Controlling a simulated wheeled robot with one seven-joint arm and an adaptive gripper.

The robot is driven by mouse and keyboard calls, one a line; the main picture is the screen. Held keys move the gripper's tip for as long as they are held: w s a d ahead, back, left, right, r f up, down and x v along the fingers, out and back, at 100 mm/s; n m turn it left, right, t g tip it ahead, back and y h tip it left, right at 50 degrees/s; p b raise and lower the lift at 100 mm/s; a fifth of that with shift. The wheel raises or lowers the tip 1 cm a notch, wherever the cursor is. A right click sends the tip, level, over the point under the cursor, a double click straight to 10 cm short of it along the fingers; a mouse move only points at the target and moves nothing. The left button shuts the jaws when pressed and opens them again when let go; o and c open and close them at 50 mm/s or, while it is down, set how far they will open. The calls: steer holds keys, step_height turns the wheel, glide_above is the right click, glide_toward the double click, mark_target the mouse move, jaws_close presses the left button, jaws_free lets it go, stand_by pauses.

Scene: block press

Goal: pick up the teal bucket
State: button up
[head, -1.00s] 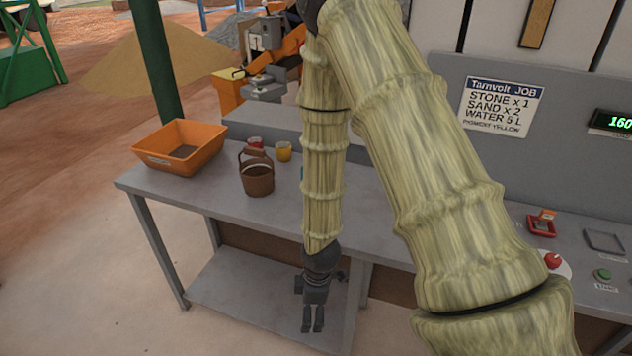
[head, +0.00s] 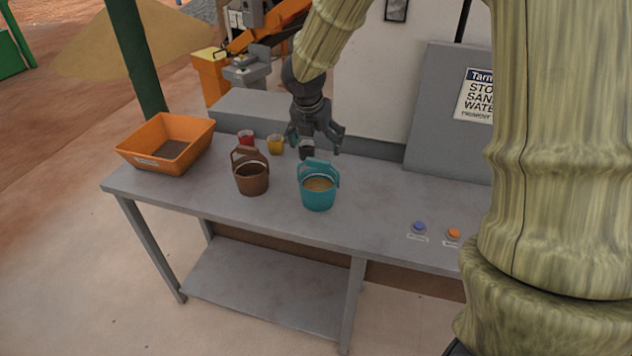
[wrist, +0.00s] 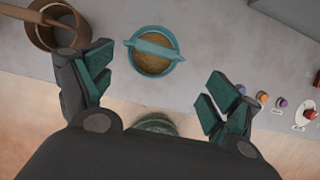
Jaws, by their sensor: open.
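The teal bucket (head: 318,196) stands upright on the grey table, with sandy yellow-brown contents and its handle raised across the top. In the wrist view the teal bucket (wrist: 154,52) shows from above, beyond and between the fingertips. My gripper (head: 315,140) is open and empty, above the table and behind the bucket in the head view. Its spread fingers (wrist: 158,72) are apart from the bucket in the wrist view.
A brown bucket (head: 251,177) stands just left of the teal one. Red (head: 246,137), yellow (head: 276,145) and dark (head: 306,148) cups stand behind. An orange tray (head: 150,160) is at the left end. Blue (head: 419,227) and orange (head: 454,233) buttons lie right; table between is clear.

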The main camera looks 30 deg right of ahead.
mark_target(319, 161)
steer(key=shift+x, duration=2.8)
steer(key=shift+w+p+x, duration=0.2)
steer(key=shift+p+x, duration=0.2)
steer(key=shift+x, duration=0.85)
steer(key=shift+w+p+x, duration=0.25)
steer(key=shift+p+x, duration=0.1)
steer(key=shift+x, duration=0.9)
steer(key=shift+a, duration=0.1)
steer(key=shift+s+a+r, duration=0.1)
steer(key=shift+s, duration=0.15)
steer(key=c, duration=1.4)
steer(key=shift+c, duration=0.2)
